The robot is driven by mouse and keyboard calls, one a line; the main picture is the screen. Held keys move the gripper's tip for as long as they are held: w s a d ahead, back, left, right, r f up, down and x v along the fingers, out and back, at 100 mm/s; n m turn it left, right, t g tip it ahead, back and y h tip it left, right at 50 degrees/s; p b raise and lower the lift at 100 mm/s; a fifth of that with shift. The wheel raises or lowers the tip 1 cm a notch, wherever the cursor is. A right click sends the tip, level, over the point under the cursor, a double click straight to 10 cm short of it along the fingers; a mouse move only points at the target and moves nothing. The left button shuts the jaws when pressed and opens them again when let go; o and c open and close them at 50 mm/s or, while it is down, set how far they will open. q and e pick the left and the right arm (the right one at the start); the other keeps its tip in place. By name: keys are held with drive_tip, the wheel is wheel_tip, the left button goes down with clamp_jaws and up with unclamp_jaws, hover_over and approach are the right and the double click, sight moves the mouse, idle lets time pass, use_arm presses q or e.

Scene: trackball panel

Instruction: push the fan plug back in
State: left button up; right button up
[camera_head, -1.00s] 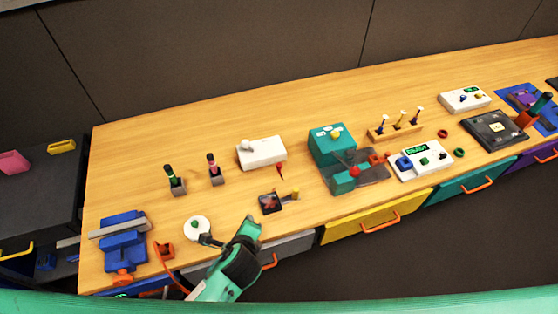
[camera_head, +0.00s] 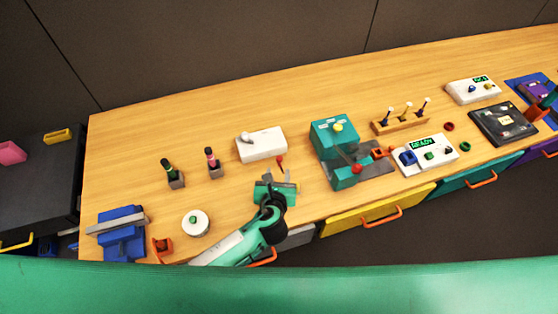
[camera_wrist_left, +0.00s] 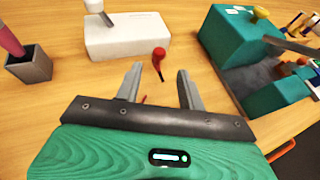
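My left gripper (camera_head: 278,176) is over the front of the bench, where the small dark fan panel stood in the earlier head view. It hides the panel and the plug there, so I cannot tell how the plug sits. In the left wrist view the fingers (camera_wrist_left: 160,76) are apart with a gap between them. A red-headed piece (camera_wrist_left: 159,58) lies just beyond that gap; it also shows in the head view (camera_head: 280,161). A thin orange-red bit (camera_wrist_left: 144,99) shows between the fingers, too small to identify. I cannot make out my right gripper.
A white box (camera_head: 263,146) stands behind the gripper. The teal machine (camera_head: 330,137) stands close on the right. Two small holders with a green (camera_head: 172,174) and a pink (camera_head: 212,162) tool stand left. A white disc (camera_head: 195,224) lies front left.

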sight(279, 160)
use_arm(q)
drive_tip(key=x, duration=0.6)
drive_tip(key=shift+w+f, duration=0.1)
drive_tip(key=shift+w, duration=0.1)
drive_tip(key=shift+c, duration=0.4)
clamp_jaws()
